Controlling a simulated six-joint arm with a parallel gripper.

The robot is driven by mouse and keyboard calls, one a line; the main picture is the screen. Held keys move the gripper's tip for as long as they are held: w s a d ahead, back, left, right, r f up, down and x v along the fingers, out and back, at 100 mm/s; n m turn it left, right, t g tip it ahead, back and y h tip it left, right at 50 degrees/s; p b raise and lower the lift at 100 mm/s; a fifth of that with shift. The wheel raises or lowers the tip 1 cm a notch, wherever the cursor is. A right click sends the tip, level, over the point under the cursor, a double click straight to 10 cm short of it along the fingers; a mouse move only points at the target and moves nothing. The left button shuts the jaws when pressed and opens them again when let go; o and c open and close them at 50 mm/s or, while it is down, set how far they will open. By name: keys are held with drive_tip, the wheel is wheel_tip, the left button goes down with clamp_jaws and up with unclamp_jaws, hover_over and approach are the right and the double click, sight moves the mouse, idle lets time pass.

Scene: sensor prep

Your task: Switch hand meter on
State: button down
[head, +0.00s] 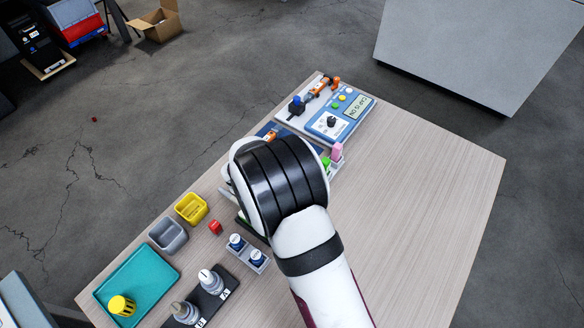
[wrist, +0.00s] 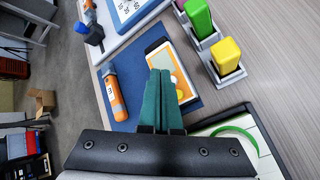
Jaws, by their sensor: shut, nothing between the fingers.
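The likely hand meter (wrist: 184,84), a dark-edged device with an orange face and a pale top part, lies on a blue mat (wrist: 207,92) in the wrist view. My gripper (wrist: 160,73) is shut and empty, its green fingers pointing at the meter and covering part of its left side. I cannot tell whether the fingertips touch it. An orange hand tool (wrist: 115,97) with a white label lies on the mat to the left.
A blue panel (head: 328,124) with a dial and a display reading "CAP IS ON" stands at the table's far end. Pink and green blocks (head: 337,152) stand in holders beside my arm. A teal tray (head: 135,277) and yellow bin (head: 191,208) stand nearer. The table's right side is clear.

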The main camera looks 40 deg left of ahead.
idle(0.7)
drive_tip(key=shift+f, duration=0.4)
drive_tip(key=shift+f, duration=0.4)
idle(0.3)
idle(0.4)
drive_tip(key=shift+r, duration=0.85)
drive_tip(key=shift+r, duration=2.5)
